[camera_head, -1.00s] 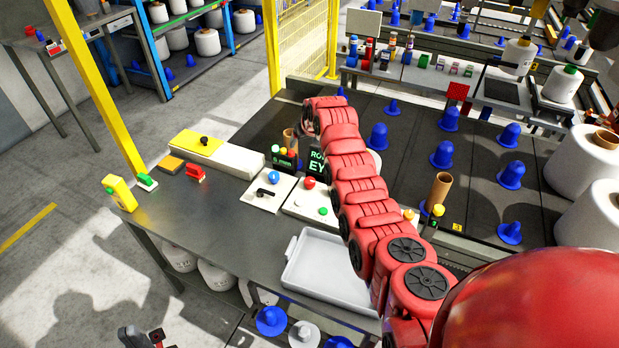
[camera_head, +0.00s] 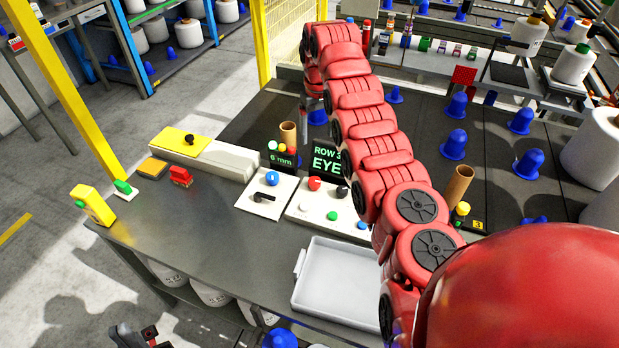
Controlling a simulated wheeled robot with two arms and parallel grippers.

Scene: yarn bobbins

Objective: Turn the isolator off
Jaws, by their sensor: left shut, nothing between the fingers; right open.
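No part is labelled as the isolator. A white plate (camera_head: 245,205) on the grey table carries a blue button (camera_head: 272,178) and a black lever (camera_head: 264,197). Behind it to the left, a long pale box (camera_head: 235,163) has a yellow top (camera_head: 172,141) with a black knob (camera_head: 190,138). My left gripper (camera_head: 137,338) is at the bottom edge, in front of the table, partly cut off and shut on nothing.
A second white panel (camera_head: 305,220) holds red, black, white and green buttons. Signs (camera_head: 326,157), a cardboard tube (camera_head: 288,134) and blue cones (camera_head: 453,145) stand behind. A grey tray (camera_head: 335,285) lies at the front.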

